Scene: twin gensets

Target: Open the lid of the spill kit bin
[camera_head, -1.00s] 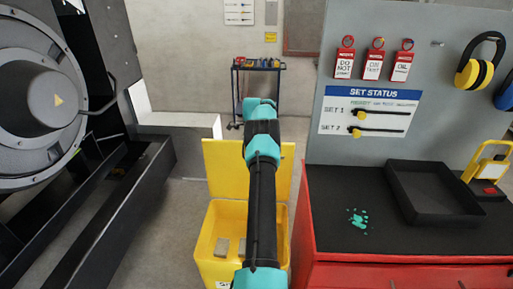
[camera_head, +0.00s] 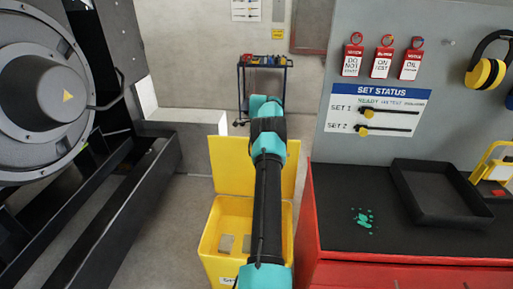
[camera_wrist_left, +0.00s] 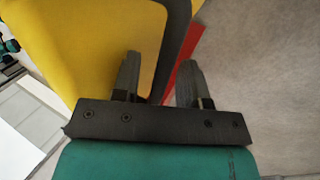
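The yellow spill kit bin (camera_head: 207,245) stands on the floor in the middle of the head view. Its lid (camera_head: 229,165) is raised and stands upright at the back, and grey pads show inside. One of my arms reaches up in front of the bin and hides part of the bin and lid; its gripper is hidden there. In the left wrist view my left gripper (camera_wrist_left: 159,80) is open, its fingers apart. A yellow panel with a dark edge (camera_wrist_left: 75,40) lies behind the left finger; I cannot tell whether they touch. My right gripper is not seen.
A red cabinet (camera_head: 400,277) with a black top and a black tray (camera_head: 440,216) stands right of the bin. A dark genset frame (camera_head: 110,225) is at the left. A tool cart (camera_head: 264,63) stands at the back. Some floor is clear left of the bin.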

